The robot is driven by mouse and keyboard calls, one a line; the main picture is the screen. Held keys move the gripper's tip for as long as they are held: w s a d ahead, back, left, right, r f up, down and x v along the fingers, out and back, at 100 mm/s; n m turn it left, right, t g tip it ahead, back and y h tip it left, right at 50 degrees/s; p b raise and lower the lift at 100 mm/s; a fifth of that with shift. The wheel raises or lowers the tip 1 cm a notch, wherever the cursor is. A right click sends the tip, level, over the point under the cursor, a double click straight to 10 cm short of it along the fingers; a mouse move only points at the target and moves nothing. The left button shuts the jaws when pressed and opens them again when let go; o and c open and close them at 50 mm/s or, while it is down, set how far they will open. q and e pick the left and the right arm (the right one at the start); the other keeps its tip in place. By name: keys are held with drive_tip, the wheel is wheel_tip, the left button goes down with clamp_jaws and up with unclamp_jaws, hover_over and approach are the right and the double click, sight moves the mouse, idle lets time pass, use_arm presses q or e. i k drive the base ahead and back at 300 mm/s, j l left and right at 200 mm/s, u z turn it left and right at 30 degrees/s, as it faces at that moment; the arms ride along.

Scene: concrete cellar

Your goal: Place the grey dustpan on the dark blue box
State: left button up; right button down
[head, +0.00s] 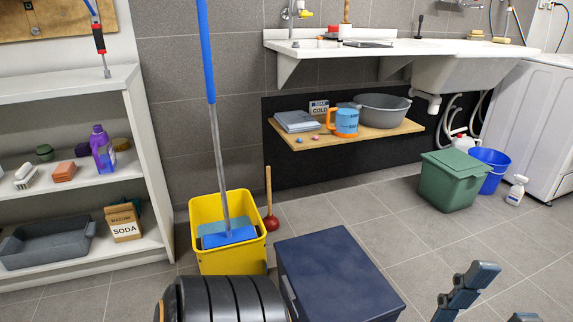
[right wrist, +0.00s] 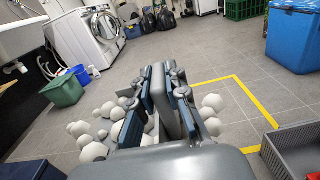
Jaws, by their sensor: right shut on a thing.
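The dark blue box (head: 335,270) stands on the tiled floor at the bottom middle of the head view, its flat top bare. A dark blue corner, likely the same box, shows at the lower left of the right wrist view (right wrist: 25,170). My right gripper (right wrist: 166,82) is shut on a grey flat thing (right wrist: 168,103), seen nearly edge-on, which looks like the grey dustpan. Most of its shape is hidden by the fingers and wrist. In the head view, dark finger parts (head: 466,288) show right of the box, apart from it. My left gripper is not in view.
A yellow mop bucket (head: 233,261) with a mop and a plunger (head: 270,215) stand behind the box. A green bin (head: 447,181) and blue bucket (head: 488,165) are farther back. Pale round lumps (right wrist: 93,152) and a grey crate (right wrist: 292,150) flank the gripper.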

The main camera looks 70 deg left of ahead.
sight(338, 278)
drive_tip(key=i+u, duration=0.1)
drive_tip(key=u, duration=0.35)
drive_tip(key=i+j+u, duration=0.1)
drive_tip(key=u, duration=0.35)
drive_tip(key=i+u, duration=0.1)
drive_tip(key=u, duration=0.4)
drive_tip(key=i+u, duration=0.1)
drive_tip(key=u, duration=0.35)
drive_tip(key=i+j, duration=0.35)
drive_tip(key=i+j+u, duration=0.05)
drive_tip(key=i, duration=0.05)
